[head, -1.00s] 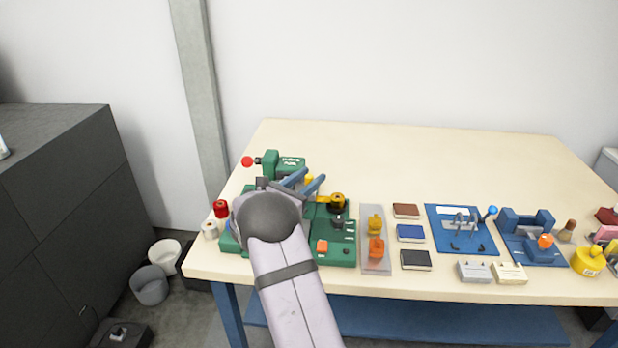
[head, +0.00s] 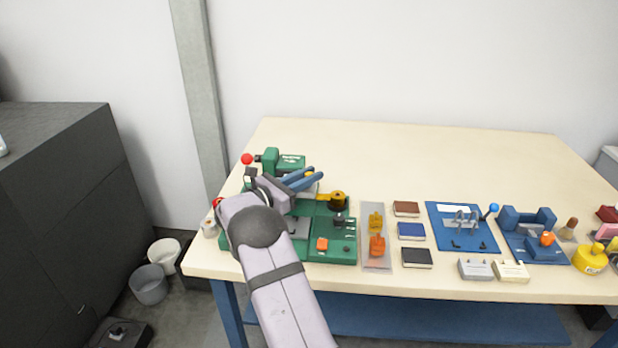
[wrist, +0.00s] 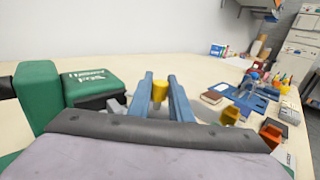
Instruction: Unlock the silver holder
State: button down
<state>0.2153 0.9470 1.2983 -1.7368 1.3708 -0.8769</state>
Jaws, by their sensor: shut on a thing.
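My gripper (head: 312,177) has two blue fingers and reaches over the back of the green fixture (head: 340,248) at the left end of the table. It is shut on a small yellow knob (wrist: 160,91), which stands between the fingers in the wrist view. In the head view the fingers mostly cover this knob. A pale silver-grey part (head: 314,191) of the fixture shows just below the fingers; it may be the silver holder, but my gripper and arm hide much of it. I cannot tell whether it is locked.
A red ball handle (head: 247,159) sticks out at the fixture's back left. The table's back is clear.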

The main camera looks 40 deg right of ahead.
jog(key=shift+r+g, duration=0.1)
jog(key=shift+g, duration=0.2)
jog(key=c, duration=1.6)
grip_release()
jog(key=shift+d+n+t, duration=0.1)
jog(key=shift+n+t, duration=0.3)
jog(key=shift+t, duration=0.3)
